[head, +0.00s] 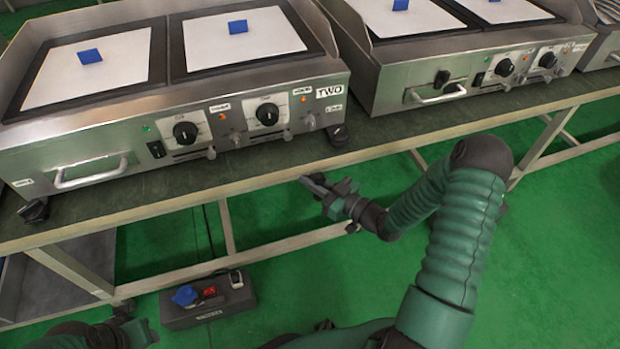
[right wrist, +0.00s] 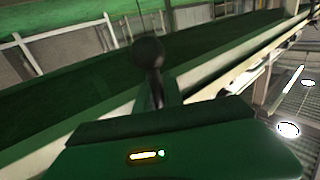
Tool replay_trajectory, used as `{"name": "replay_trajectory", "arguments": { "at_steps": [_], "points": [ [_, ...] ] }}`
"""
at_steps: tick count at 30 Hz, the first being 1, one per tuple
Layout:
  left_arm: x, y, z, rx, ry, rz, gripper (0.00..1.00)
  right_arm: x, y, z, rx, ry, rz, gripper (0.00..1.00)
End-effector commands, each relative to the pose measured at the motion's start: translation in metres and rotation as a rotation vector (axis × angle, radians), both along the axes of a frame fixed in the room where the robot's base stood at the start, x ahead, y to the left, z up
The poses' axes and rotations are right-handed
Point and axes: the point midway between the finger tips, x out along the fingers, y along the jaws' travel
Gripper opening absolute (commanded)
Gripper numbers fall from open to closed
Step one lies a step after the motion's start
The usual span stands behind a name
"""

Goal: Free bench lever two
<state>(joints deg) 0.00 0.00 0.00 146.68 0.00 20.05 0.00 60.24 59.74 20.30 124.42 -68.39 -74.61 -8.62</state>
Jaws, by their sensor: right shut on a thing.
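My right gripper (head: 322,188) is just in front of the bench's front edge, below the griddle marked "TWO" (head: 330,92). In the right wrist view, a lever with a dark ball knob (right wrist: 148,52) stands just beyond the green gripper body (right wrist: 180,145). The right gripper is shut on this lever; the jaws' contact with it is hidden. In the head view the lever is hard to make out at the gripper. My left gripper (head: 132,326) shows only partly at the lower left, over the floor, and its jaws are unclear.
The dark bench top (head: 400,142) carries several steel griddles with knobs and handles. White sheets with blue blocks (head: 90,56) lie on them. A dark power box (head: 208,302) with a blue plug sits on the green floor. Bench legs and rails run below.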

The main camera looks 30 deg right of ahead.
Motion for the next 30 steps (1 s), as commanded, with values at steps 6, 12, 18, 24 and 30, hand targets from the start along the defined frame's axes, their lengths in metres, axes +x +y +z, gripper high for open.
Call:
{"name": "replay_trajectory", "arguments": {
  "at_steps": [6, 12, 18, 24, 30],
  "points": [
    [0.0, 0.0, 0.0, 0.0, 0.0, 0.0, 0.36, 0.0, -0.001, 0.0, 0.0, 0.0, -0.002, 0.0],
    [0.0, 0.0, 0.0, 0.0, 0.0, 0.0, 0.36, 0.0, -0.001, 0.0, 0.0, 0.0, -0.002, 0.0],
    [0.0, 0.0, 0.0, 0.0, 0.0, 0.0, 0.36, 0.0, -0.001, 0.0, 0.0, 0.0, -0.002, 0.0],
    [0.0, 0.0, 0.003, 0.0, 0.0, 0.0, 0.36, 0.0, -0.001, 0.001, -0.016, 0.003, -0.002, 0.0],
    [0.0, 0.0, 0.014, 0.0, 0.0, 0.0, 0.36, 0.0, -0.003, 0.002, -0.085, 0.021, -0.002, 0.0]
  ]
}}
